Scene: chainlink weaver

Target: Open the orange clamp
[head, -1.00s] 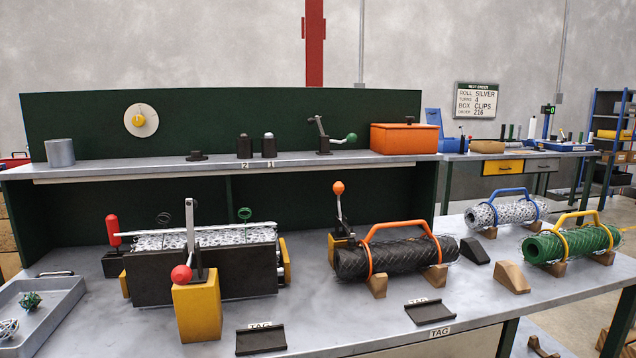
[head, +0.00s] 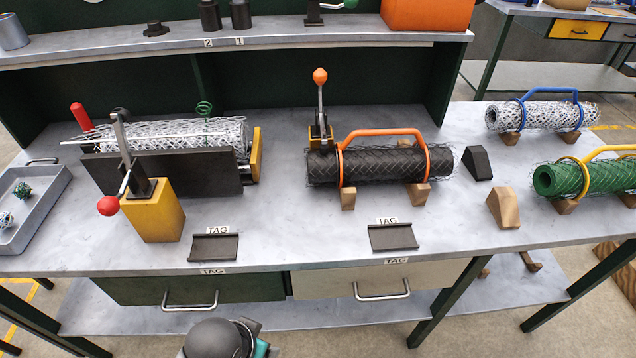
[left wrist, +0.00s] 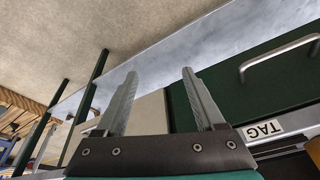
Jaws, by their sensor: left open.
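A clamp with an orange ball knob (head: 320,76) stands behind the left end of the black mesh roll (head: 375,166). Its lever (head: 320,105) points up from a yellow and black base (head: 319,134). An orange carrying handle (head: 384,133) with two rings goes around the black roll, which rests on wooden blocks. My left gripper (left wrist: 160,72) shows in the left wrist view, open and empty, near the table's front edge and drawers. Its fingers do not show in the head view. My right gripper is not in view.
A red-knobbed lever on a yellow block (head: 153,215) stands at the left by a white mesh roll (head: 190,131). Blue-handled (head: 541,113) and green (head: 590,177) rolls lie right. Two black tag holders (head: 213,247) sit at the front. Drawers (head: 352,283) are below.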

